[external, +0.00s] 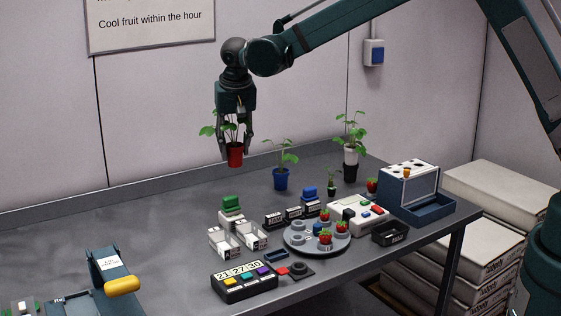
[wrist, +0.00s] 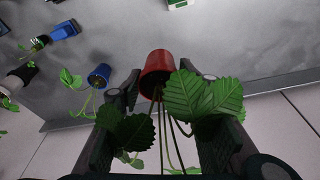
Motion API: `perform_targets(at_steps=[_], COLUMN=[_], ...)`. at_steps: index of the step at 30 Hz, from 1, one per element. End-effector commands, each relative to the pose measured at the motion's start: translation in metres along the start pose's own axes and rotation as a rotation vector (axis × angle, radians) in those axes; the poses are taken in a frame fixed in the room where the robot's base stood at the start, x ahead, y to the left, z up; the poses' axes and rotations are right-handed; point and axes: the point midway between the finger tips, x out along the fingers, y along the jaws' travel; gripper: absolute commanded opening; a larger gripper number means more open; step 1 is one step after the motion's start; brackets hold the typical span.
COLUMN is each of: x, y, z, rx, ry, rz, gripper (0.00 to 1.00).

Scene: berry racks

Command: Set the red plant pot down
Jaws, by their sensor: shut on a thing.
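The red plant pot (external: 235,155) holds a leafy strawberry plant and hangs upright in the air above the back part of the table (external: 150,230). My gripper (external: 235,145) points down and is shut on it, with one finger on each side. In the wrist view the red pot (wrist: 157,68) sits between the fingertips of my gripper (wrist: 155,92), and green leaves hide part of the fingers. The pot's underside is clear of the table top in the external view.
A blue pot (external: 281,180) with a plant stands to the right, with a white-and-black pot (external: 350,165) beyond it. White trays (external: 238,240), a round grey tray (external: 317,250) and a button box (external: 244,282) stand nearer the front. The table's back left is clear.

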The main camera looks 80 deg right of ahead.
Motion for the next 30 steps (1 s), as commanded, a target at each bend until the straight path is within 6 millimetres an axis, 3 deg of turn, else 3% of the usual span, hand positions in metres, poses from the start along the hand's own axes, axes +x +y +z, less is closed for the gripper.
perform_targets(at_steps=[3, 15, 30], x=[-0.009, -0.038, -0.078], y=[-0.029, -0.11, -0.186], z=[0.032, 0.142, 0.291], rx=[-0.072, -0.309, -0.601], ry=[0.0, 0.002, 0.008], rz=[-0.019, -0.082, -0.161], gripper=[0.2, 0.2, 0.2])
